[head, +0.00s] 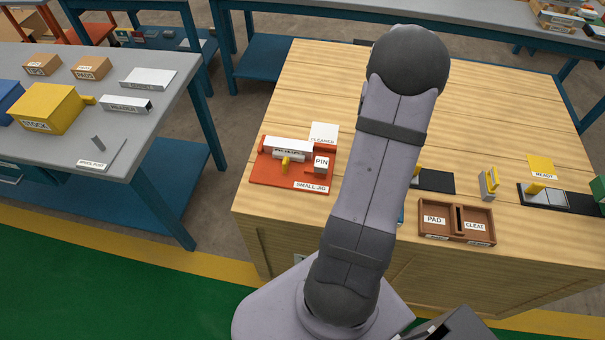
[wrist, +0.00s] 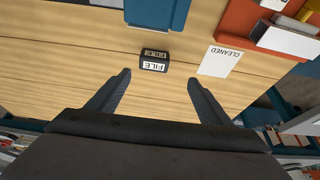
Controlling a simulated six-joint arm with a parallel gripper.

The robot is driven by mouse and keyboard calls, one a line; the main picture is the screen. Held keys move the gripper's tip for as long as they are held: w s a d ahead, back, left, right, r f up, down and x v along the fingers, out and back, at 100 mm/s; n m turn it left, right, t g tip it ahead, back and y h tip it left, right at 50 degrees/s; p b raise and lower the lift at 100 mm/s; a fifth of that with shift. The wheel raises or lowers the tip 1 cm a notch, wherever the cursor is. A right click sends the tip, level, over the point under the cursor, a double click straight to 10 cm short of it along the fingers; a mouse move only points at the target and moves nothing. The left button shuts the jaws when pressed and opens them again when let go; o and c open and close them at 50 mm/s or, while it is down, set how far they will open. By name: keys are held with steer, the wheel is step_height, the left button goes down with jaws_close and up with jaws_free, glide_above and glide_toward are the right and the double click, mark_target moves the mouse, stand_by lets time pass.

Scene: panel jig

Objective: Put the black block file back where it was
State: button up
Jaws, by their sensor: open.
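The black block file (wrist: 154,63), with white FILE labels, rests on the wooden bench top in the wrist view. My gripper (wrist: 160,77) is open and empty. Its two fingers point toward the file, which appears just beyond the fingertips and between their lines, apart from both. I cannot tell the exact height of the fingers above the bench. In the head view my arm hides the file and the gripper.
A white CLEANED card (wrist: 220,61) lies beside the file. The orange small jig (head: 262,173) stands nearby, and a blue object (wrist: 157,12) is opposite the fingers. A brown PAD and CLEAT tray (head: 456,239) sits at the bench front.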

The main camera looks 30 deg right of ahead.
steer(key=w+a+r+n+g+y, duration=0.15)
steer(key=a+n, duration=0.35)
steer(key=a, duration=2.2)
steer(key=s+a+n+g+y, duration=0.1)
steer(key=s+a+n, duration=0.2)
steer(key=s+a, duration=0.9)
steer(key=a, duration=0.3)
steer(key=shift+s+n+g, duration=0.25)
steer(key=shift+n+g, duration=0.1)
steer(key=shift+n, duration=0.05)
steer(key=shift+y, duration=0.25)
step_height(320, 180, down, 40)
steer(key=b, duration=4)
steer(key=shift+r, duration=0.1)
